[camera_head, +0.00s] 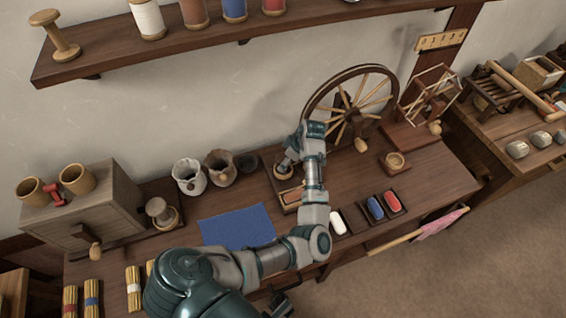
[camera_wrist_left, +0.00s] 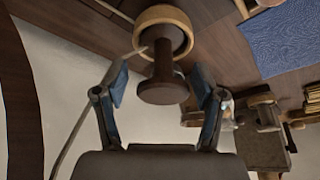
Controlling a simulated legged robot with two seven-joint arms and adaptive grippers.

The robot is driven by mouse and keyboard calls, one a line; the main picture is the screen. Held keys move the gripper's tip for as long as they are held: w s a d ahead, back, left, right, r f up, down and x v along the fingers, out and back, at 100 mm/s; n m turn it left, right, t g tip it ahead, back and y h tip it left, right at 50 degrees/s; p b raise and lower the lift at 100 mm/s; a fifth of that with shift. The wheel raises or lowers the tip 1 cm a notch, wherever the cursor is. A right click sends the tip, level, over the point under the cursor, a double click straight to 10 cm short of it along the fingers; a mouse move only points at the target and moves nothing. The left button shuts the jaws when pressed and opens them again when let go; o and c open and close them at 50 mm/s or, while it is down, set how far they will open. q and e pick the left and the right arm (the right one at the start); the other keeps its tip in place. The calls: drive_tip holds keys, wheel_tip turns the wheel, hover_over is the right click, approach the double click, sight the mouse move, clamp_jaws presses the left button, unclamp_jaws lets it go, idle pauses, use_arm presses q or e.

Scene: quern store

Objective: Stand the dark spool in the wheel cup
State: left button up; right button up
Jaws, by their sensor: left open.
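The dark spool (camera_wrist_left: 163,90) stands in a light wooden ring-shaped cup (camera_wrist_left: 182,20) in the left wrist view. Its lower end is inside the ring, and its near flange faces the camera. In the head view the cup (camera_head: 285,171) is at the left foot of the spinning wheel (camera_head: 350,105), partly covered by my gripper. My left gripper (camera_wrist_left: 161,84) is open, with one finger on each side of the spool and a gap visible at each. A dark part at the head view's bottom edge may be my right gripper (camera_head: 281,303); its jaws are unclear.
Another spool (camera_head: 158,210) stands in a ring beside the drawer chest (camera_head: 90,210). A shelf (camera_head: 200,40) of spools hangs above. The bench's right end is clear.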

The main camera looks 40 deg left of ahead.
use_arm(q)
drive_tip(key=s+p+v, duration=0.1)
drive_tip(key=v, duration=0.7)
drive_tip(key=shift+w+d+r, duration=0.2)
drive_tip(key=shift+w+r, duration=0.2)
drive_tip(key=shift+w, duration=0.1)
use_arm(e)
drive_tip(key=shift+x, duration=2.3)
use_arm(q)
drive_tip(key=shift+d, duration=0.1)
use_arm(e)
drive_tip(key=shift+s+d+f, duration=0.1)
drive_tip(key=shift+s+d, duration=0.05)
drive_tip(key=shift+s, duration=0.05)
